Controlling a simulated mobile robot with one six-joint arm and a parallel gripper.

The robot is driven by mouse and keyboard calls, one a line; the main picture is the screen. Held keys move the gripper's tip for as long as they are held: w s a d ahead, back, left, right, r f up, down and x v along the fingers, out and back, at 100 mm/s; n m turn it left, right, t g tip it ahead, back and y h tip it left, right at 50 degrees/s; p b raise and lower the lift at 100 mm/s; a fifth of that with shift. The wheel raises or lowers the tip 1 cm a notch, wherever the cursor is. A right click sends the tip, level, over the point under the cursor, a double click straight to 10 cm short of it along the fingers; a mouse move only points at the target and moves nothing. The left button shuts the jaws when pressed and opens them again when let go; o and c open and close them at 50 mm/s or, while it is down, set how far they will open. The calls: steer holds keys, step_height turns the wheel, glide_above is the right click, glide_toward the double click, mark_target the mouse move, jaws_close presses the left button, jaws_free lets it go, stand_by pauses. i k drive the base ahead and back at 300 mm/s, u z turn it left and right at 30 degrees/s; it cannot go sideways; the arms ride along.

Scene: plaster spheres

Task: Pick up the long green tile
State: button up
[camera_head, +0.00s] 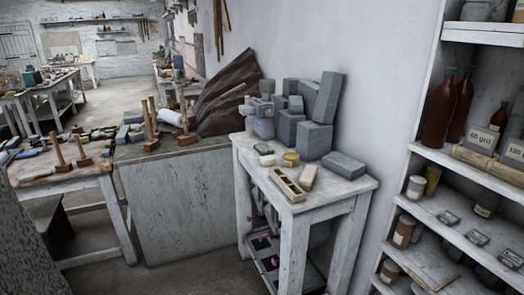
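I cannot make out a long green tile in the head view. Several grey blocks (315,138) stand and lean in a pile on the small white table (335,190) against the wall. My gripper is not in view.
A bench with mallets (150,139) and a dark rough slab (229,92) adjoins the table on the left. A white shelf unit (470,160) with bottles and jars stands on the right. Bare floor (180,275) lies in front.

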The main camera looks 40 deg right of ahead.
mark_target(263, 148)
steer(key=z, duration=0.05)
steer(key=i, duration=0.9)
steer(key=u, duration=0.05)
